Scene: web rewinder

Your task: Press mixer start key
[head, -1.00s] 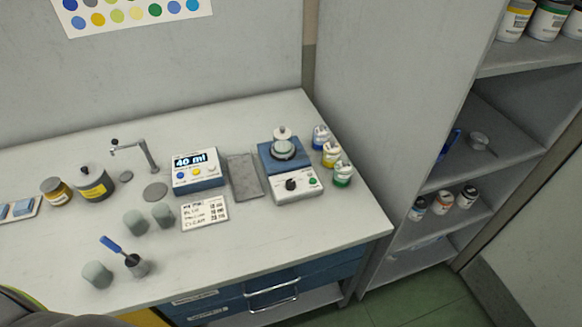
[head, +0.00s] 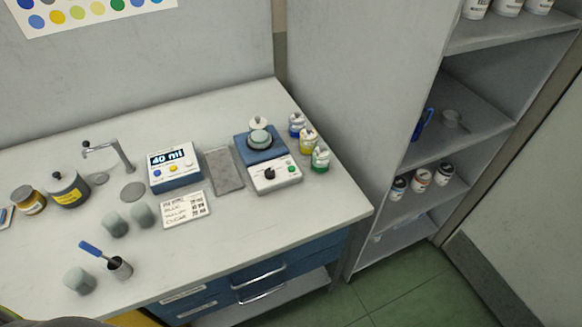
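The mixer (head: 270,172) stands toward the right end of the white counter. It has a blue top plate and a white front panel with a black knob (head: 270,174) and a small green key (head: 291,169) to the right of the knob. A grey-green cup (head: 259,139) sits on its round platform, with a pale knobbed lid-like piece (head: 257,123) behind it. Neither of my grippers is in view, and nothing of mine touches the mixer.
Small blue, yellow and green bottles (head: 309,143) stand right of the mixer. A dispenser reading 40 ml (head: 175,168), a grey mat (head: 223,170) and a printed card (head: 186,209) lie to its left. Cups and a brush pot (head: 120,268) are farther left. A shelf unit (head: 424,184) rises at right.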

